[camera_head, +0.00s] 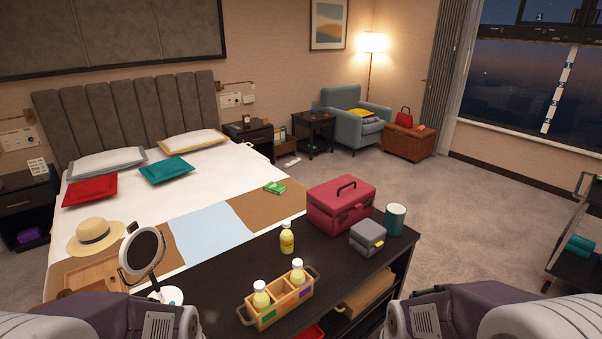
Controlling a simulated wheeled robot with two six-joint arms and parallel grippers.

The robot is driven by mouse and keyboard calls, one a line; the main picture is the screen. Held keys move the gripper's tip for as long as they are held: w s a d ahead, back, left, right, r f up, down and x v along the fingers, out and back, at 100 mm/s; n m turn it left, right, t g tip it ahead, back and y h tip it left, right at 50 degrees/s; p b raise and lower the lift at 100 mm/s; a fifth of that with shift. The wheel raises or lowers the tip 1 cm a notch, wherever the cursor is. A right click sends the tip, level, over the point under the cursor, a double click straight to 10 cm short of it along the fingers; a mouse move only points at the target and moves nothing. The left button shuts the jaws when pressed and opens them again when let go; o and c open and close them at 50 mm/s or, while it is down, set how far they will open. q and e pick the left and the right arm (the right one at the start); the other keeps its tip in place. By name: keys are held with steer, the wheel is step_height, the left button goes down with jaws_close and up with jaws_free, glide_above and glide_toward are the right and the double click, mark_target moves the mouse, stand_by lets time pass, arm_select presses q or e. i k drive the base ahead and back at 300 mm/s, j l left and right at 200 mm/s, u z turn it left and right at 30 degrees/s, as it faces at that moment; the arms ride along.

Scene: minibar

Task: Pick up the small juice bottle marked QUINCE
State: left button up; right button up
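Three small bottles with white caps and pale yellow contents are at the dark shelf top (225,267). One bottle (287,241) stands upright by itself behind the wooden carrier (283,309). A second bottle (261,299) stands in the left part of the carrier, and a third bottle (298,277) stands in its right rear part. The lettering on the bottles is too small to read, so I cannot tell which is QUINCE. Parts of my two arms show at the bottom left and bottom right corners. Neither gripper's fingers are in view.
A round mirror (141,251) stands left of the carrier. A red case (341,204), a grey box (367,237) and a teal cup (395,219) stand at the right end. A bed (140,207) lies behind; carpet is open at right.

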mark_target(287, 235)
steer(key=i+l+u, duration=0.55)
steer(key=l+u, duration=0.3)
